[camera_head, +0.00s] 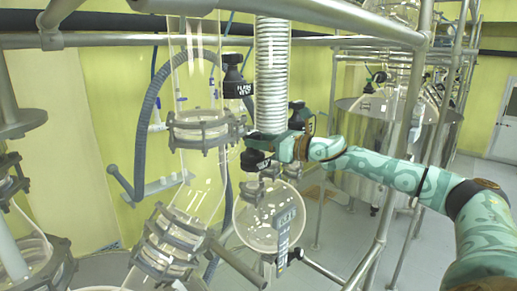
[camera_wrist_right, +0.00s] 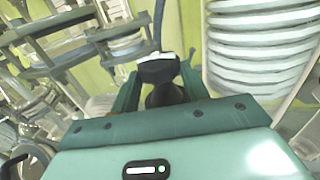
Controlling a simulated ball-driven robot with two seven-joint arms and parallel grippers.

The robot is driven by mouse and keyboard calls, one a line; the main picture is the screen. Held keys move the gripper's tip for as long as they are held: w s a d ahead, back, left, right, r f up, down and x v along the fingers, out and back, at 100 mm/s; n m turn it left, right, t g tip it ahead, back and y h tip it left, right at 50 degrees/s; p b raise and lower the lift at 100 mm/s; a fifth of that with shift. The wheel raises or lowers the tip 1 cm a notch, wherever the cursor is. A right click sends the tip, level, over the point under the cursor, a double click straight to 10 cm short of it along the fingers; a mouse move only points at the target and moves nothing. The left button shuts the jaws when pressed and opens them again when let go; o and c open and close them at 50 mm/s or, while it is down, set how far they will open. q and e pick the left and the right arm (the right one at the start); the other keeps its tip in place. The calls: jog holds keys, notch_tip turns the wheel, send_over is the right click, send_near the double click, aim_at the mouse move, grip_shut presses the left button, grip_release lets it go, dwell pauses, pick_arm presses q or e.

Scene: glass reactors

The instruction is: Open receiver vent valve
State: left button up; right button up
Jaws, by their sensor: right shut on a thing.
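My right arm reaches in from the right in the head view, with its gripper (camera_head: 272,147) at the glassware beside the white ribbed hose. In the right wrist view the gripper (camera_wrist_right: 158,88) has its two green fingers closed on either side of a black valve knob (camera_wrist_right: 158,68) with a pale top edge. In the head view a black valve knob (camera_head: 255,160) shows just below the gripper. The round glass receiver (camera_head: 268,217) hangs below it. The gripper partly hides the valve body. My left gripper is not in view.
A second black knob (camera_head: 236,84) with white lettering stands above left of the gripper. The white ribbed hose (camera_head: 272,75) runs down close by. Steel pipes (camera_head: 400,120) cross in front of and above my arm. A clamped glass column (camera_head: 205,130) stands to the left.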

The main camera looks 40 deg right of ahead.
jog(key=shift+w+d+r+n+g+y, duration=0.1)
jog(key=shift+d+n+g+y, duration=0.1)
jog(key=shift+n+g+y, duration=0.9)
jog(key=shift+w+d+r+n+g+y, duration=0.15)
jog(key=shift+n+g+y, duration=0.25)
jog(key=shift+n+y, duration=0.75)
jog(key=shift+d+f+m+y, duration=0.1)
jog(key=shift+m+y, duration=0.15)
jog(key=shift+y, duration=0.2)
jog(key=o, duration=1)
jog(key=shift+s, duration=0.25)
jog(key=shift+b, duration=0.35)
